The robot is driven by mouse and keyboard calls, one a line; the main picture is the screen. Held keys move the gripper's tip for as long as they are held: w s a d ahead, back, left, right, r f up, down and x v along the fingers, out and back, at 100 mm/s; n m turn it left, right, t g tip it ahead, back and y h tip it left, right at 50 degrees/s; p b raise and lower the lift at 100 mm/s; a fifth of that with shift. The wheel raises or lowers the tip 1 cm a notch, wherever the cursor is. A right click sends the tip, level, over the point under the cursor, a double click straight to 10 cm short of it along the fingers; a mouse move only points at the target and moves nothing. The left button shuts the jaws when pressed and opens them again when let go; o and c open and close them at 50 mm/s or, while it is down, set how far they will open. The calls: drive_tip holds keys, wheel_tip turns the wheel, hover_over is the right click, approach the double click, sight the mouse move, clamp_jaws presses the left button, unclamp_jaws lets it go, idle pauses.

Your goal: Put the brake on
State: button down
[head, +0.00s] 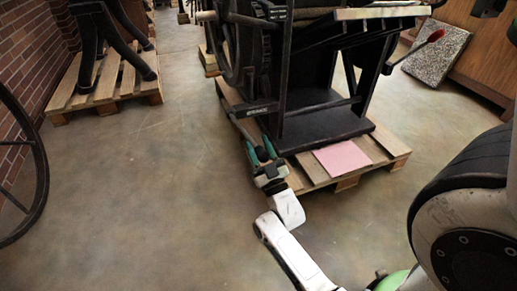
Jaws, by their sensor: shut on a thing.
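The press (325,120) is a dark machine standing on a wooden pallet. A plate with small lettering, which seems to read BRAKE, is on its left side (258,109). From just below the plate a grey brake lever (241,130) slants down towards me and ends in a dark grip (262,154). My gripper (261,149) is at this lower end, with a teal finger on each side of the lever. It is shut on the lever's grip. The exact contact is small and partly hidden by the gripper itself.
A pink sheet (342,158) lies on the pallet (392,147) right of my gripper. A red-knobbed lever (436,36) sticks out at the upper right. Another pallet (115,97) with a black stand is at the upper left. A dark wheel (40,175) stands at the left edge. The floor between is clear.

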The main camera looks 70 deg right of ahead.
drive_tip(key=shift+s+f, duration=0.1)
drive_tip(key=shift+f, duration=0.45)
drive_tip(key=c, duration=1)
unclamp_jaws()
drive_tip(key=shift+a, duration=0.1)
drive_tip(key=o, duration=0.3)
drive_tip(key=shift+r, duration=0.2)
drive_tip(key=p+v, duration=0.1)
drive_tip(key=v, duration=0.9)
drive_tip(key=shift+s+a+f+p, duration=0.15)
drive_tip(key=shift+s+a+p, duration=0.1)
drive_tip(key=shift+p, duration=0.1)
